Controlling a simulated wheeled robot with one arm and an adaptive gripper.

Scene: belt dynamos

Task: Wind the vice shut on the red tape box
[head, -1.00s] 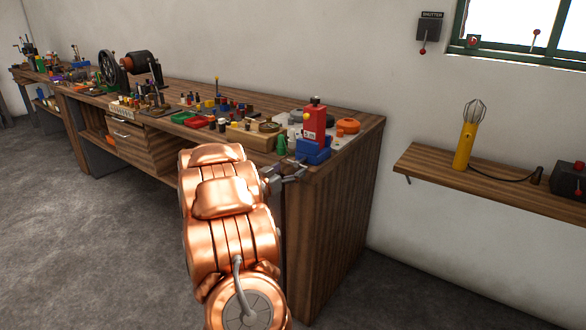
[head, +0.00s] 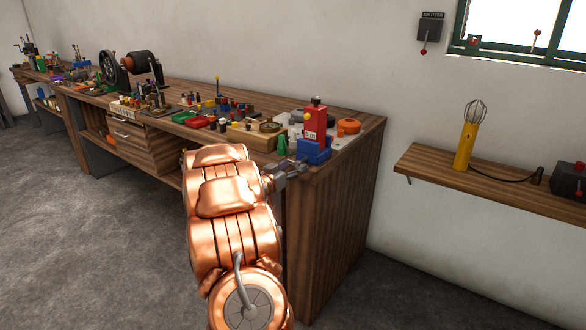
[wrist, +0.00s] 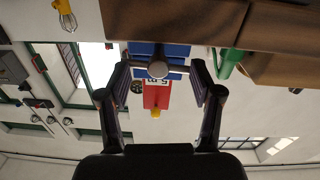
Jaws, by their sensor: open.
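The blue vice (head: 314,152) stands at the near right corner of the workbench. In the wrist view, which is upside down, the blue vice (wrist: 180,50) and the red tape box (wrist: 157,97) lie straight ahead. The vice's grey screw end and crossbar (wrist: 158,69) sit between my fingers. My gripper (wrist: 158,82) is open, one finger on each side of the bar; I cannot tell whether they touch it. In the head view my gripper (head: 291,168) is at the vice's front.
A green cone-like piece (head: 282,145) stands just left of the vice, and an orange round thing (head: 348,126) lies behind it to the right. Several small parts and trays crowd the workbench (head: 345,160) further left. A wall shelf (head: 490,185) with a yellow lamp is at right.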

